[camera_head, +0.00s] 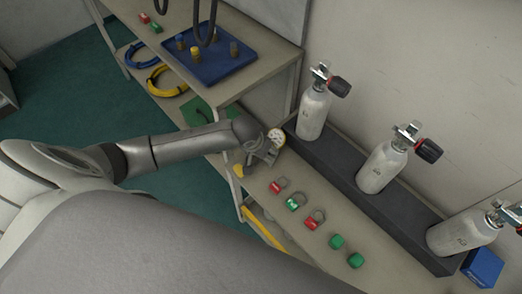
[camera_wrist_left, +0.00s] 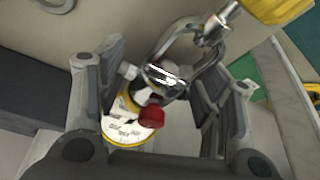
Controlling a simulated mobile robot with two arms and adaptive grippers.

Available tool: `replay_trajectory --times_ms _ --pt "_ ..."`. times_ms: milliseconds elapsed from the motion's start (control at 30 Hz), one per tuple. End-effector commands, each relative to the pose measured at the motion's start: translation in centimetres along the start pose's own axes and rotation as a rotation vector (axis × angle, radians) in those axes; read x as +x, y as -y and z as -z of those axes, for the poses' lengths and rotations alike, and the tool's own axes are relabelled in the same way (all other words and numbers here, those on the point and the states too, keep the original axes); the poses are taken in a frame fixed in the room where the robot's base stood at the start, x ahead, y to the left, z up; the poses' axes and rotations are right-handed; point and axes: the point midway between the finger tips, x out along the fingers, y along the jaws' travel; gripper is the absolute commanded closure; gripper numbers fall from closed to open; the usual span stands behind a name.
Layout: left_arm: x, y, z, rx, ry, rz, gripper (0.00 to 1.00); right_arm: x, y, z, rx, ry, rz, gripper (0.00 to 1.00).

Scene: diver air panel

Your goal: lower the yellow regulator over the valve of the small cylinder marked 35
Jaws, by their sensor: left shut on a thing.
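My left gripper (camera_head: 262,152) is shut on the yellow regulator and holds it above the near bench, left of the cylinders. The regulator's white gauge (camera_head: 276,137) and yellow part (camera_head: 239,170) show in the head view. In the left wrist view, the gripper's fingers (camera_wrist_left: 160,95) stand either side of the regulator's metal yoke (camera_wrist_left: 160,75), yellow-rimmed gauge (camera_wrist_left: 125,130) and red knob (camera_wrist_left: 151,117). My right gripper is out of view.
The cylinders stand in a dark rack (camera_head: 405,228) along the wall. Red and green padlocks (camera_head: 296,202) and green blocks (camera_head: 337,241) lie on the bench before it. A blue box (camera_head: 484,267) is at the right. A blue tray (camera_head: 222,68) sits on the far bench.

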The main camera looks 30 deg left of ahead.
Motion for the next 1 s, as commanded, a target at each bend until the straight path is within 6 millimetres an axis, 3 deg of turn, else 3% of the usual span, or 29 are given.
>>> replay_trajectory --times_ms 1000 --pt "0.64 -0.02 -0.07 -0.002 -0.003 -0.001 0.84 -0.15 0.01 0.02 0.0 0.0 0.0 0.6"
